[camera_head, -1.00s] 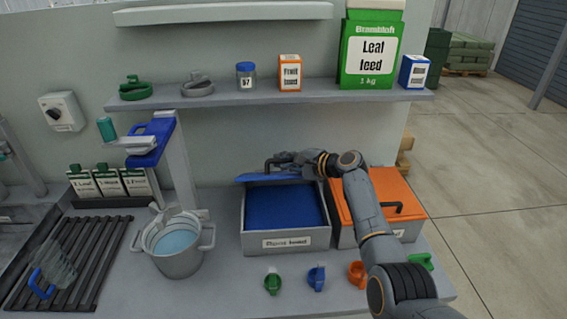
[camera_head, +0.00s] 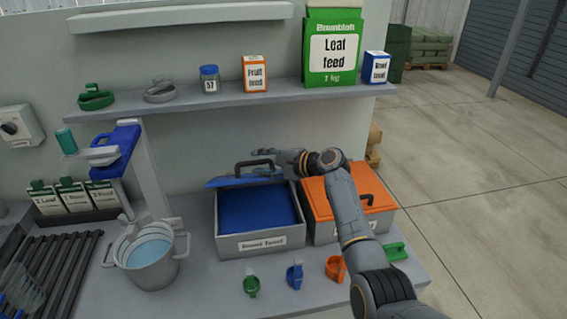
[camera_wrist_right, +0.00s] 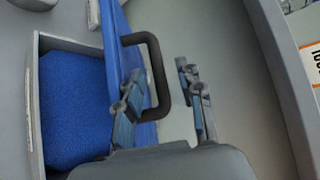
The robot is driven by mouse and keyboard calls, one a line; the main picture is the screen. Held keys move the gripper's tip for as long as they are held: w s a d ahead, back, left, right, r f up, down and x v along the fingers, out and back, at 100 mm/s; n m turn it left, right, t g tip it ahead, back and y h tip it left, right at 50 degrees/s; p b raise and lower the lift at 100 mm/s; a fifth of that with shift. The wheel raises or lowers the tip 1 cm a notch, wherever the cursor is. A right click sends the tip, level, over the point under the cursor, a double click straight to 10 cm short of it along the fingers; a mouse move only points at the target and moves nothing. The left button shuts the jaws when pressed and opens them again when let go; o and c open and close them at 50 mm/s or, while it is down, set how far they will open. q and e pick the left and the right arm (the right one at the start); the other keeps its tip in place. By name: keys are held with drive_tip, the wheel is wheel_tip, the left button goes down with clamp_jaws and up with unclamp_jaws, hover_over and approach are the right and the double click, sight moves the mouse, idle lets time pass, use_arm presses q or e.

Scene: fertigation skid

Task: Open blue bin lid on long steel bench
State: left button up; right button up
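The blue bin (camera_head: 259,241) is a grey box with blue granules inside, standing open on the long steel bench (camera_head: 190,275). Its blue lid (camera_head: 228,182) is raised at the bin's back edge, with a black handle (camera_head: 238,168) on it. My right gripper (camera_head: 268,153) is at the back of the lid by the handle. In the right wrist view the gripper (camera_wrist_right: 162,100) has its fingers apart, with the black handle (camera_wrist_right: 157,60) reaching between them; I cannot tell whether they touch it. My left gripper is not in view.
An orange-lidded bin (camera_head: 322,190) stands right beside the blue bin, under my right arm. A metal bucket (camera_head: 150,270) stands to the left. Green, blue and orange small items lie in front. A shelf (camera_head: 220,100) with boxes runs above.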

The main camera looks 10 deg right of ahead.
drive_tip(key=v, duration=0.8)
drive_tip(key=shift+s+d+r, duration=0.25)
drive_tip(key=shift+f, duration=0.15)
